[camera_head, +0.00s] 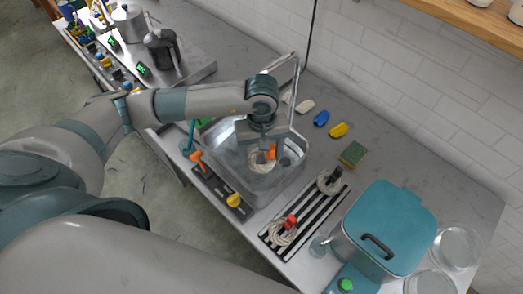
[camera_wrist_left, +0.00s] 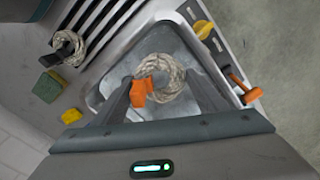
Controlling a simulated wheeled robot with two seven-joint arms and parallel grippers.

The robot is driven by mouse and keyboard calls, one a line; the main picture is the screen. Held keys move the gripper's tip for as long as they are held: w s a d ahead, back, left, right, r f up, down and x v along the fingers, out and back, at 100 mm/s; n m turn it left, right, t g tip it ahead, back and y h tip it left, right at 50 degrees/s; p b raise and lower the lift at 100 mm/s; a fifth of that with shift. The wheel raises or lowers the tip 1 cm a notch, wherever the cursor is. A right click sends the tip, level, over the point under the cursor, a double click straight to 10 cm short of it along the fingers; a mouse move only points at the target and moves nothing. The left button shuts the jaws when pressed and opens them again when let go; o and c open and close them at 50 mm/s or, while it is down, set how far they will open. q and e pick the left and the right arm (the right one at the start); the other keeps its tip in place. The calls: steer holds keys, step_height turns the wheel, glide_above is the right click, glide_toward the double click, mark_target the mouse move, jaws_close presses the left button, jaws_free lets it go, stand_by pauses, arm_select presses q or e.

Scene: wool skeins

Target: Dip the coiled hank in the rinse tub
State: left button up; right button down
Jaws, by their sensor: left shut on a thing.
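The coiled hank (camera_head: 261,162), cream with an orange tag (camera_head: 270,153), is inside the outline of the metal rinse tub (camera_head: 294,178). My left gripper (camera_head: 263,148) points down over the tub and is shut on the hank. In the left wrist view the hank (camera_wrist_left: 176,76) lies between the two fingers (camera_wrist_left: 160,88), its orange tag near one finger, with the tub (camera_wrist_left: 103,96) behind it. I cannot tell how deep the hank hangs or whether it touches the tub floor. My right gripper is not in view.
A striped rack (camera_head: 309,222) beside the tub holds a hank with a dark tag (camera_head: 326,187) and one with a red tag (camera_head: 278,238). A teal-lidded container (camera_head: 390,225) stands to the right. A tap (camera_head: 296,75), sponge (camera_head: 354,153) and orange lever (camera_head: 197,158) edge the tub.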

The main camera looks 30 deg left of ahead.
arm_select(q)
steer(key=shift+f+b, duration=0.75)
steer(key=shift+f, duration=1.8)
steer(key=shift+f+b, duration=0.6)
steer(key=shift+f, duration=1.15)
steer(key=shift+f+b, duration=0.35)
steer(key=shift+f, duration=0.55)
steer(key=shift+f+b, duration=0.2)
steer(key=shift+b, duration=0.3)
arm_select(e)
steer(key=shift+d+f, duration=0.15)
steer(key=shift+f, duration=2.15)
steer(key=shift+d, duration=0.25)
arm_select(q)
steer(key=shift+w+a+f+b, duration=0.45)
steer(key=shift+w+b, duration=0.1)
steer(key=shift+b, duration=0.45)
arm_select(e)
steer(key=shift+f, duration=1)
arm_select(q)
steer(key=shift+r, duration=0.1)
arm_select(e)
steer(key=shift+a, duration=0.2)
arm_select(q)
steer(key=shift+d, duration=0.1)
